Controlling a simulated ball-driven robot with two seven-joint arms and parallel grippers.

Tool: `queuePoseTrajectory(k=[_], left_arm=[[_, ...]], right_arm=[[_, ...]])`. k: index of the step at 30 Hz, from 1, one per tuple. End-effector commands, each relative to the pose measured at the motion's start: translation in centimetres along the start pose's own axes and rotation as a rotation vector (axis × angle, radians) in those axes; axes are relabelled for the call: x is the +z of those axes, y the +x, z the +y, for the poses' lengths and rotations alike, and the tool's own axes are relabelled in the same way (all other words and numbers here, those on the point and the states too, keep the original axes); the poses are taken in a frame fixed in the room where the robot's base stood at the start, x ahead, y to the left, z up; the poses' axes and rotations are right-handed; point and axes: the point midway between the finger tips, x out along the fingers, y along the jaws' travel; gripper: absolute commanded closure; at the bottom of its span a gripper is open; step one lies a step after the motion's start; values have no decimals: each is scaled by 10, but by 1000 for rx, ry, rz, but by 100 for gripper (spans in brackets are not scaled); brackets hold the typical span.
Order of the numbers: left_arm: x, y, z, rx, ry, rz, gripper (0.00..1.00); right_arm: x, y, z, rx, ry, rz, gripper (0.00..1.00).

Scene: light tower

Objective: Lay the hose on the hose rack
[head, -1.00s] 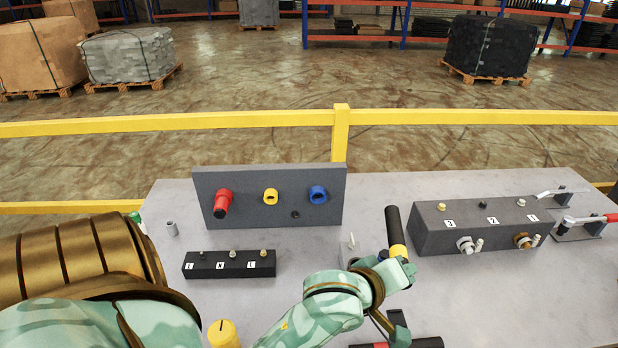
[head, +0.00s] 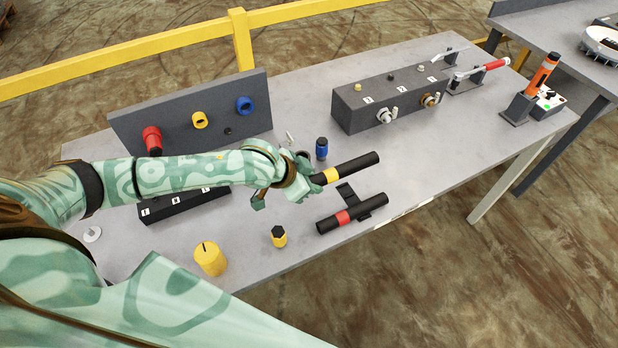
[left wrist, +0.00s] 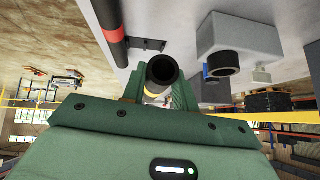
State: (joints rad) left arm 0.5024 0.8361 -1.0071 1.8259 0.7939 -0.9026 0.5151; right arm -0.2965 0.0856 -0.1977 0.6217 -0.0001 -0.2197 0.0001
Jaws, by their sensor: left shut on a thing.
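My left gripper (head: 304,181) is shut on a black hose with a yellow band (head: 350,168). The hose sticks out to the right of the jaws, over the table's front part. In the left wrist view its open end (left wrist: 162,70) faces the camera between the fingers. A black hose rack (head: 347,193) is at the front edge, just below the held hose in the head view; it also shows in the left wrist view (left wrist: 150,45). A second black hose with a red band (head: 352,213) lies at the rack. My right gripper is not in view.
A blue-and-black fitting (head: 321,149) stands behind the held hose. A yellow fitting with a black top (head: 279,237) and a yellow cylinder (head: 210,259) stand at the front left. A dark valve block (head: 385,97) and upright panel (head: 190,113) are at the back.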

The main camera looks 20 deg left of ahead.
Motion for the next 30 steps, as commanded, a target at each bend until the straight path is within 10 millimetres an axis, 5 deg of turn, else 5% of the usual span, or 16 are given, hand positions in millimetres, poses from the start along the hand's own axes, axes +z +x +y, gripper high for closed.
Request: queuePoseTrajectory(k=[18,30], left_arm=[[1,-4,-2,-2,5,9,98],[29,31,3,-1,4,8,98]], right_arm=[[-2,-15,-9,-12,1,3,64],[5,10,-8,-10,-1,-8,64]])
